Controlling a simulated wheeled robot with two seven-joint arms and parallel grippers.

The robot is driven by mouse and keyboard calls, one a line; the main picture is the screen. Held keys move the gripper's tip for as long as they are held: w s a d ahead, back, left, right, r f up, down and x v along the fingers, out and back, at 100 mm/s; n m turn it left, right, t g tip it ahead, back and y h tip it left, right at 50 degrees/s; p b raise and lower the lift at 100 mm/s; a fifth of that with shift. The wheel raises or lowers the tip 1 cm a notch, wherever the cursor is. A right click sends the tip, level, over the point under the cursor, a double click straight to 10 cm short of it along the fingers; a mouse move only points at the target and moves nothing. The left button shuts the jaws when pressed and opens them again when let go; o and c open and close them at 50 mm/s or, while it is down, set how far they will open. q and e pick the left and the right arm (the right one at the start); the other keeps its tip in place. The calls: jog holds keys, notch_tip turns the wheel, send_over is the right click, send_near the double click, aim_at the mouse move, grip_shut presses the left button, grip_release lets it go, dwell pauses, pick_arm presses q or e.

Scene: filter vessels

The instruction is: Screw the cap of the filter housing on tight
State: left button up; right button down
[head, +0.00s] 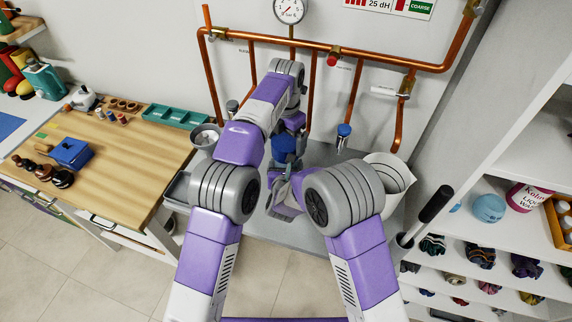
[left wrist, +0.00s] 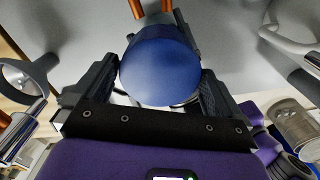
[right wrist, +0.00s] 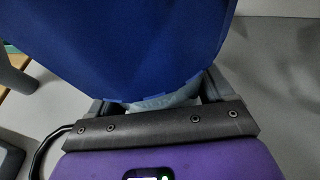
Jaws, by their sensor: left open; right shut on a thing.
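The blue cap (head: 284,146) shows below my left gripper (head: 290,126) in the head view. In the left wrist view it is a round blue disc (left wrist: 161,72) between the fingers of my left gripper (left wrist: 155,82), which stand open on either side of it. In the right wrist view the cap's blue side (right wrist: 130,45) fills the upper part. My right gripper (right wrist: 160,98) is shut on the pale grey filter housing (right wrist: 165,101) just under the blue part. Most of the housing is hidden. Whether the cap sits fully down on it cannot be told.
Copper pipes (head: 330,48) with valves run along the wall behind. A wooden workbench (head: 110,145) with small items stands at left. A white bucket (head: 395,172) is close on the right, before a shelf unit (head: 500,150). A grey bench surface (head: 325,155) lies below.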

pick_arm(q)
jog(key=shift+f, duration=1.35)
jog(key=c, duration=0.7)
jog(key=o, duration=0.7)
jog(key=shift+r, duration=2.3)
jog(key=shift+w+a+r+n, duration=0.1)
jog(key=shift+a+r+n, duration=0.1)
jog(key=shift+r, duration=0.4)
jog(key=shift+a+r+n, duration=0.1)
jog(key=shift+a+r, duration=0.1)
jog(key=shift+r, duration=0.35)
jog(key=shift+d+r, duration=0.4)
jog(key=shift+r, duration=0.15)
